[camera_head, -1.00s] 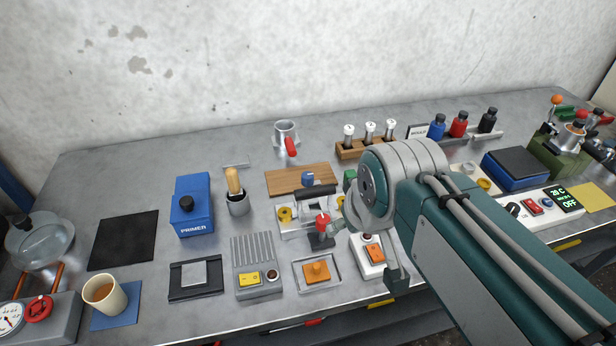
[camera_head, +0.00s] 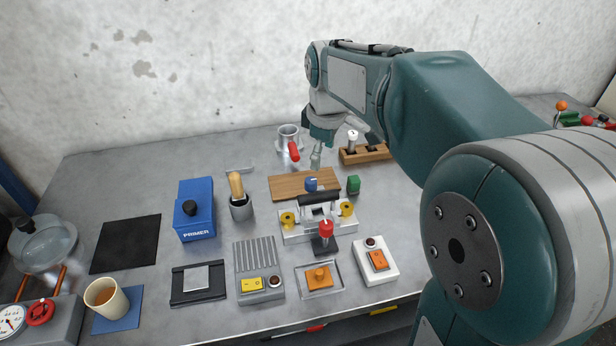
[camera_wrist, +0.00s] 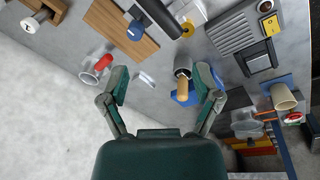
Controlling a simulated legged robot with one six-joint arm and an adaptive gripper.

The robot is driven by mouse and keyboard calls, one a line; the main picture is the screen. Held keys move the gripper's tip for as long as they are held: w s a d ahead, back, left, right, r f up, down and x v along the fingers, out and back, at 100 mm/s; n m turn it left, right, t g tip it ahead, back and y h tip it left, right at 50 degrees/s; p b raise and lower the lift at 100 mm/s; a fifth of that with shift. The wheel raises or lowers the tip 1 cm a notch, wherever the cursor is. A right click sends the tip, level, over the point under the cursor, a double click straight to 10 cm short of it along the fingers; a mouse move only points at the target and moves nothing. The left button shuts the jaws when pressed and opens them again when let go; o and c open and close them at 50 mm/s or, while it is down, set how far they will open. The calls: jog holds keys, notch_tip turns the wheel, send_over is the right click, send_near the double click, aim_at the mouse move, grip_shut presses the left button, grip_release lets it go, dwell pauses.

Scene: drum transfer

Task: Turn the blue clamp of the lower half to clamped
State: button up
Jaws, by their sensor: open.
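The blue clamp (camera_head: 311,184) is a small blue knob at the back of a pale metal fixture (camera_head: 292,237) with a black handle bar and yellow knobs. A red-topped clamp (camera_head: 326,228) stands upright at its front. I cannot tell whether the blue clamp is clamped. My gripper (camera_head: 317,158) hangs behind and above the blue clamp, over the back of the wooden board, apart from it. In the wrist view my gripper (camera_wrist: 161,84) is open and empty, and the blue clamp (camera_wrist: 135,31) lies beyond the fingers, near the top of the picture.
A wooden board (camera_head: 290,185) lies behind the fixture. A metal cup with a red handle (camera_head: 291,145), a green block (camera_head: 353,185), a brush in a grey pot (camera_head: 240,205) and a blue primer box (camera_head: 196,212) stand around it. The wall is close behind.

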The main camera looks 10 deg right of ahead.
aim_at(311, 180)
jog(key=w+f+n, duration=0.1)
jog(key=w+f, duration=0.1)
jog(key=w, duration=0.1)
jog(key=w+f+n+g, duration=0.1)
jog(key=w+f+n, duration=0.1)
jog(key=w, duration=0.1)
jog(key=w+f+n, duration=0.1)
jog(key=w+f, duration=0.1)
jog(key=w, duration=0.1)
jog(key=shift+w+f+n+g, duration=0.3)
jog(key=shift+w+n+g, duration=0.05)
jog(key=shift+n+g, duration=0.05)
notch_tip(311, 180, down, 11)
jog(key=shift+r, duration=0.1)
grip_shut()
